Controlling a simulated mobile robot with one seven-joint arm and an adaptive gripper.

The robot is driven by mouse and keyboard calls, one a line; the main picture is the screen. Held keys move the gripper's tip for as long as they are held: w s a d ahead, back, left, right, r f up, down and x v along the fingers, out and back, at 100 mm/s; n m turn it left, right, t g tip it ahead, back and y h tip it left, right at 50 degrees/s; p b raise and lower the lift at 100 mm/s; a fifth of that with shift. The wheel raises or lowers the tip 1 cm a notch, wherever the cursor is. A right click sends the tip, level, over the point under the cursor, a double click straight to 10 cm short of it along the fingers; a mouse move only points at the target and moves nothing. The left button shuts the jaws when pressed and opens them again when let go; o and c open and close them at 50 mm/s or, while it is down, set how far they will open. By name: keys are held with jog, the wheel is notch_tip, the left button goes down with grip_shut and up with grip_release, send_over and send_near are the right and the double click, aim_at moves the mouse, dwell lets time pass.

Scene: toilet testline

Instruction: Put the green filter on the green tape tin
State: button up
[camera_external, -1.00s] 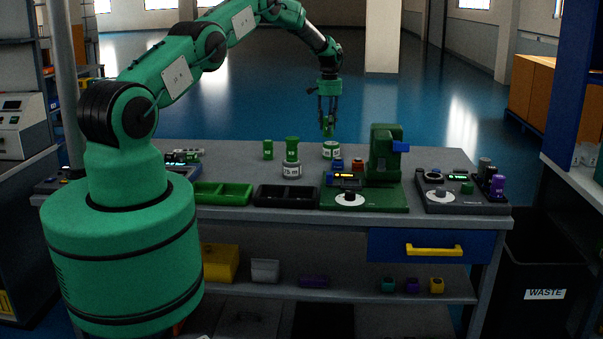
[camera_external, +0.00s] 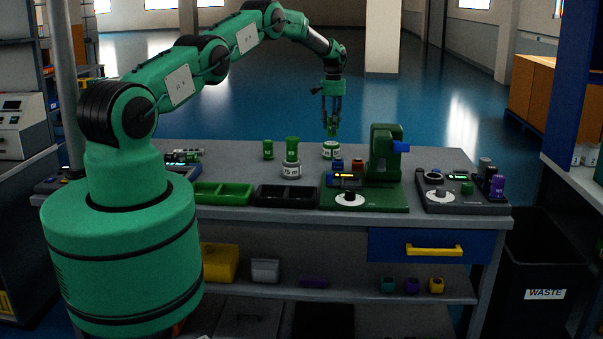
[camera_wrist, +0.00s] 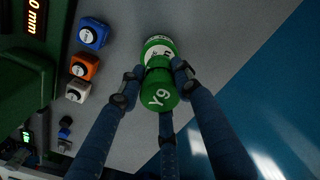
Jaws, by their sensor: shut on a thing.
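My gripper (camera_external: 332,117) is shut on the green filter (camera_external: 332,131), a small green cylinder held upright. In the wrist view the filter (camera_wrist: 158,92) sits between the fingers, with pale marks on its end. The green tape tin (camera_external: 331,152), a round tin with a green and white label, stands on the bench below the filter. In the wrist view the tin (camera_wrist: 159,44) shows partly behind the filter. The filter appears just above the tin; I cannot tell if they touch.
A green machine (camera_external: 385,160) stands close on the right. Blue (camera_wrist: 92,34), orange (camera_wrist: 84,67) and white (camera_wrist: 78,91) blocks lie near the tin.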

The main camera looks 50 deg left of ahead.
jog(key=shift+f, duration=1.55)
jog(key=shift+f, duration=0.15)
jog(key=o, duration=1.2)
notch_tip(320, 180, up, 12)
jog(key=shift+r, duration=0.1)
jog(key=shift+r, duration=0.1)
